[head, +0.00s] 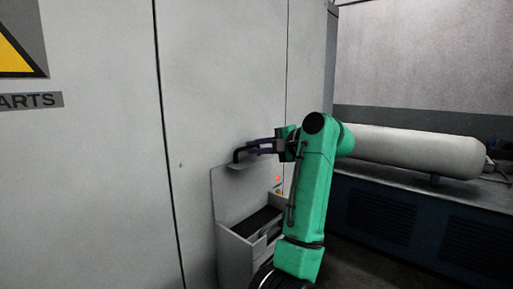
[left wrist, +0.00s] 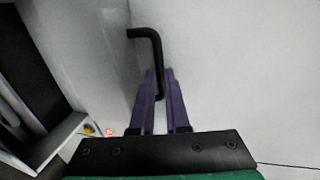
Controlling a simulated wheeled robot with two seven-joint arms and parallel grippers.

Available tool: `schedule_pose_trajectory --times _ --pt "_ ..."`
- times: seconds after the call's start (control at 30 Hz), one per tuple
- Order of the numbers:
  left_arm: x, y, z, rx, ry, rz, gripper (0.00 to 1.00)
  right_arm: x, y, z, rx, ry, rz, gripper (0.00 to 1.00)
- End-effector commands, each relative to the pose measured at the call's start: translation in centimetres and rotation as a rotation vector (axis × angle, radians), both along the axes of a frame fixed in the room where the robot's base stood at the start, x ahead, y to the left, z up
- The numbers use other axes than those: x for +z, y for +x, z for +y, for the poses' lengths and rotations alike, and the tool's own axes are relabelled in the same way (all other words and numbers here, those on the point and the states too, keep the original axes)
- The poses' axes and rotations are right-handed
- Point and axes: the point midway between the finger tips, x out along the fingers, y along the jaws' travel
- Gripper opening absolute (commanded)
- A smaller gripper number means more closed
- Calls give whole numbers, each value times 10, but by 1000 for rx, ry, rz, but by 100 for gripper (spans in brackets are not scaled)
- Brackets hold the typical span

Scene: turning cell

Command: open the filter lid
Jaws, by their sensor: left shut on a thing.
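The filter lid (head: 229,192) is a pale grey panel in the head view. It stands raised, roughly upright, at the back of a low grey filter box (head: 233,254), whose dark inside (head: 257,221) shows. A black bent handle (head: 239,154) is at the lid's top edge. My left gripper (head: 262,147), with purple fingers, reaches it from the right and is shut on it. In the left wrist view the handle (left wrist: 153,42) runs between the fingers (left wrist: 155,95), its bent end sticking out beyond them. My right gripper is not in view.
A tall grey cabinet wall (head: 90,180) stands behind and left of the box. A red light (head: 278,179) glows beside my left arm. A pale cylindrical tank (head: 410,150) lies on a dark blue base (head: 385,215) at right. My arm hides part of the box's right side.

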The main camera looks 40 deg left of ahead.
Motion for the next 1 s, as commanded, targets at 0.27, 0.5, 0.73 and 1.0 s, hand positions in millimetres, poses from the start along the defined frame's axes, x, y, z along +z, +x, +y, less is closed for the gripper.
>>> schedule_pose_trajectory --times 0.27,0.5,0.73,1.0 --pt "-3 0 -1 0 5 1 0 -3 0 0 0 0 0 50" --pt "-18 1 -18 -3 145 4 0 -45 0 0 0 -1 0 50" --pt "-10 1 -26 -1 199 5 0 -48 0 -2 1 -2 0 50" --pt "-10 1 -25 0 197 5 26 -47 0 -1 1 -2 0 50"
